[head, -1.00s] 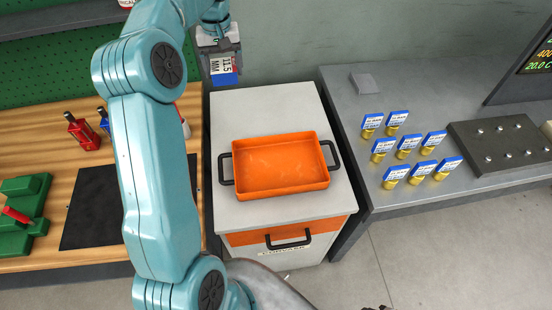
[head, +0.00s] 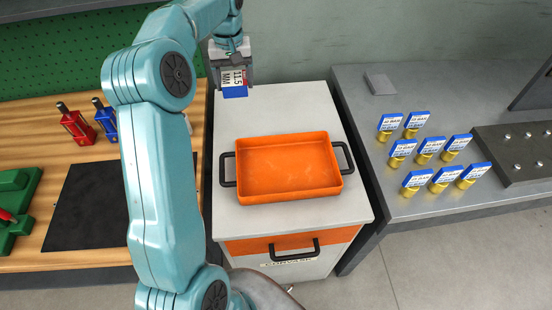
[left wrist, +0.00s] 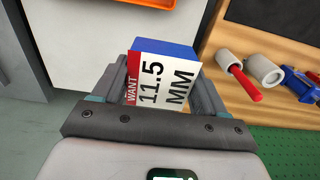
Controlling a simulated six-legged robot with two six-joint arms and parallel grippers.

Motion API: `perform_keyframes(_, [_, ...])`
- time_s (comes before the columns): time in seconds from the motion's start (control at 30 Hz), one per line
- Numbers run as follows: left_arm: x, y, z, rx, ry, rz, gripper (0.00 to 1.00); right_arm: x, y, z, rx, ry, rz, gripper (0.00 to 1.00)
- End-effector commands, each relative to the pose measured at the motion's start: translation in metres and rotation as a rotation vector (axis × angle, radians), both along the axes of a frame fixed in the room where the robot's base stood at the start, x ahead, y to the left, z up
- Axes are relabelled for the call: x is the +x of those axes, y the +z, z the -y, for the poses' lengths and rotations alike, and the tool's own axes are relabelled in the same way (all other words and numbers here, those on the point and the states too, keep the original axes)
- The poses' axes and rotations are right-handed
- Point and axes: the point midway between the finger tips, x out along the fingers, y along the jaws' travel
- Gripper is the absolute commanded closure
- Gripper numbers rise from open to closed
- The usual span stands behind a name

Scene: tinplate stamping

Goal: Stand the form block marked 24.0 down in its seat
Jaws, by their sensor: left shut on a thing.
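My left gripper (head: 233,86) is shut on a blue block (head: 234,92) with a white and red label card (head: 231,77), held above the back left of the cabinet. In the left wrist view the card (left wrist: 160,84) reads "WANT 11.5 MM", with the blue block (left wrist: 168,49) behind it between the fingers. I see no legible 24.0 marking. I cannot pick out the seat. My right gripper is not in view.
An orange tray (head: 247,197) with black handles sits empty on the cabinet top (head: 262,117). A dark plate with studs (head: 509,160) lies on the grey bench (head: 350,107). Red (head: 77,125) and blue (head: 105,118) tools and a black mat (head: 88,205) lie on the wooden bench.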

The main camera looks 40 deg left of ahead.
Motion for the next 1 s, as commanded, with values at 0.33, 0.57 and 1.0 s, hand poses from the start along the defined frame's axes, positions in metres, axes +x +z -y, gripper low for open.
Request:
perform_keyframes(0.33, [0.000,-0.095,-0.001,-0.004,0.001,-0.007,0.66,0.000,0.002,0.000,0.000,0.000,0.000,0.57])
perform_keyframes(0.57, [0.000,-0.143,-0.001,-0.002,0.001,-0.003,0.66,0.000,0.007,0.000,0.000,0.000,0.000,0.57])
perform_keyframes(1.0, [0.001,-0.193,-0.001,-0.001,0.001,-0.001,0.66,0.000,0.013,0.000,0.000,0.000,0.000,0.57])
